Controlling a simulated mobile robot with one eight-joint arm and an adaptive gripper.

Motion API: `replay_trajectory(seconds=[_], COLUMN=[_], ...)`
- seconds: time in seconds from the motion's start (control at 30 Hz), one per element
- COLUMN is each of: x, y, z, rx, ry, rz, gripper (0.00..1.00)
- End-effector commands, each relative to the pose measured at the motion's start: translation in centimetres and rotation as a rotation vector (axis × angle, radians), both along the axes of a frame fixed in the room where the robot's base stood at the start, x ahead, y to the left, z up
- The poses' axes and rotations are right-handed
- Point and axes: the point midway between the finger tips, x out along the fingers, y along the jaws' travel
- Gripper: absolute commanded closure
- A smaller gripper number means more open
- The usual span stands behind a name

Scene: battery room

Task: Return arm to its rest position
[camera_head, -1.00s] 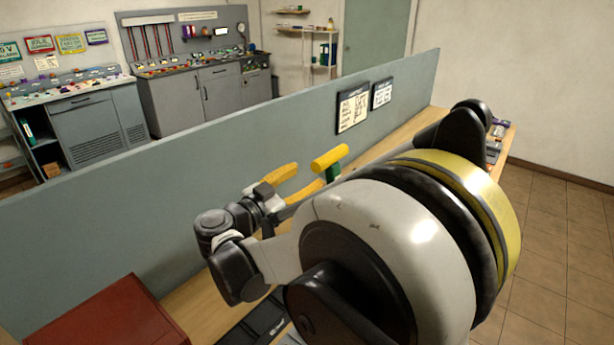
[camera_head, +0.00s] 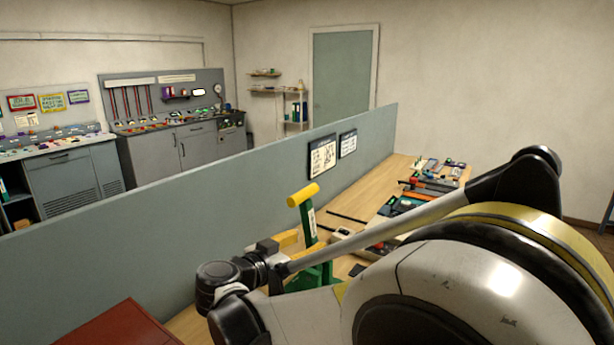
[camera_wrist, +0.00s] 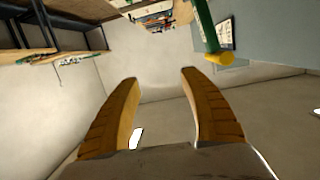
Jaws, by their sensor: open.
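My arm is folded across the lower right of the head view. My gripper (camera_head: 288,240) points away over the workbench, partly hidden behind my arm link. In the wrist view, my gripper (camera_wrist: 160,84) shows two yellow-orange fingers standing wide apart with nothing between them. The wrist view looks upside down at the room. A green stand with a yellow handle (camera_head: 303,195) rises from the bench just beyond my gripper in the head view. Its yellow end (camera_wrist: 219,59) shows at the upper right of the wrist view, apart from the fingers.
A wooden workbench (camera_head: 350,208) with tools (camera_head: 432,184) runs along a grey-green partition (camera_head: 250,180). A red box (camera_head: 115,328) is at lower left. Control cabinets (camera_head: 180,145) stand beyond the partition. Free air surrounds my fingers.

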Motion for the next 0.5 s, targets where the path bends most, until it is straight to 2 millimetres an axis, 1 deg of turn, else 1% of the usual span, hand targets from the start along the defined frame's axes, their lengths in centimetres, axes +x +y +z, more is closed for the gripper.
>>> replay_trajectory(seconds=[0.03, 0.17, 0.27, 0.37, 0.4, 0.47, 0.5], x=[-0.4, -1.5, -3.1, -5.7, -7.2, -9.7, -11.4], y=[-1.4, -5.1, -8.3, -12.1, -13.7, -15.9, -17.0], z=[-0.1, -0.5, -1.0, -1.9, -2.4, -3.4, -4.0], rx=[-0.002, -0.005, -0.001, 0.015, 0.026, 0.047, 0.063], ry=[0.041, 0.169, 0.284, 0.421, 0.481, 0.568, 0.619], rz=[-0.003, 0.000, 0.014, 0.046, 0.067, 0.109, 0.144], gripper=[0.48, 0.48, 0.48, 0.48, 0.48, 0.48, 0.48])
